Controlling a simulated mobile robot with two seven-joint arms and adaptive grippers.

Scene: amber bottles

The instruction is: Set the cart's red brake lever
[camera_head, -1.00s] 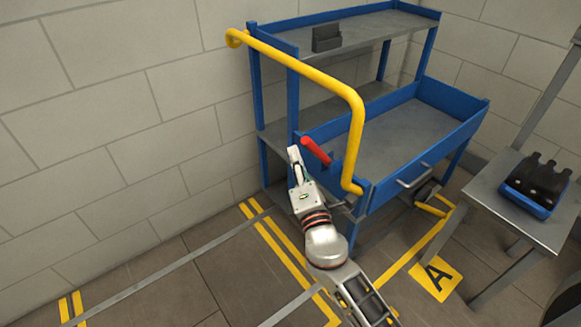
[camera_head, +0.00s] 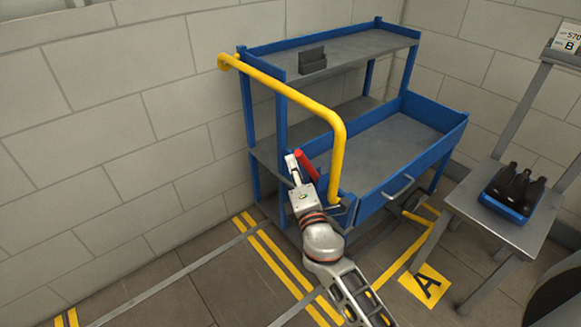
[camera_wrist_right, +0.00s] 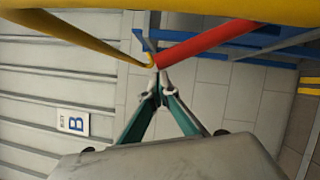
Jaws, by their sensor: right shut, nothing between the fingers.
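The red brake lever (camera_head: 308,166) is at the near left corner of the blue cart (camera_head: 383,197), beside the yellow handle rail (camera_head: 338,150). My right gripper (camera_head: 294,162) is shut and empty, with its fingertips just left of the lever in the head view. In the right wrist view the red lever (camera_wrist_right: 215,40) slants across the top, its lower end close to the shut fingertips (camera_wrist_right: 157,88). Whether they touch it I cannot tell. The lever's base is partly hidden behind my gripper. My left gripper is not in view.
A grey side table (camera_head: 459,210) at right holds a blue tray (camera_head: 490,203) of dark bottles. A yellow floor plate "A" (camera_head: 428,284) lies before the cart. A grey holder (camera_head: 312,60) stands on the top shelf. The block wall is close behind; floor at left is clear.

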